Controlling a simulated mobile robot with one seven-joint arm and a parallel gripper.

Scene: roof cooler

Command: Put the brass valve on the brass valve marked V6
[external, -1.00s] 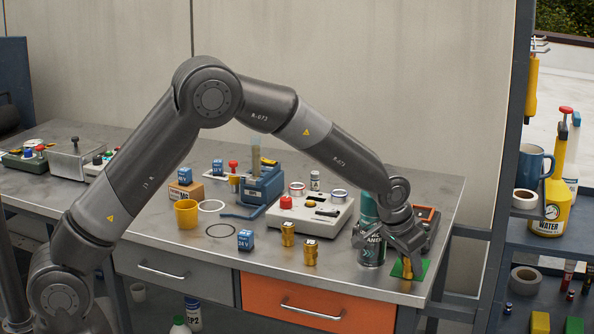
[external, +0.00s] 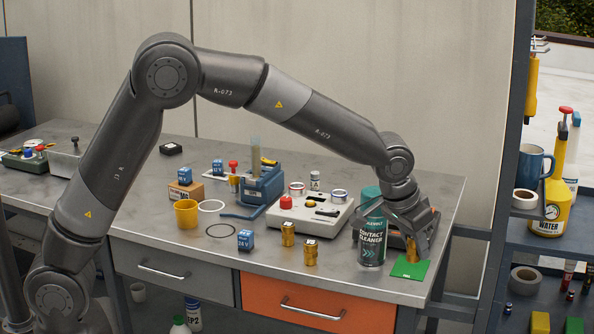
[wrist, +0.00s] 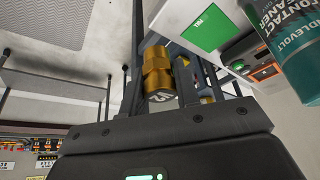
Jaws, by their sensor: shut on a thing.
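My gripper (external: 411,243) is shut on a brass valve (external: 411,251), at the right front of the bench, over the back part of a green pad (external: 411,271). In the wrist view the valve (wrist: 157,72) sits between the fingers, and the green pad (wrist: 205,30) with white lettering shows apart from it. Two more brass valves stand upright near the bench's front edge, a left one (external: 288,233) and a right one (external: 310,252). I cannot read which is V6.
A contact cleaner can (external: 371,245) stands close to the left of my gripper. A grey control box (external: 318,222) with a red button is behind the valves. Open bench lies between the valves and the can.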

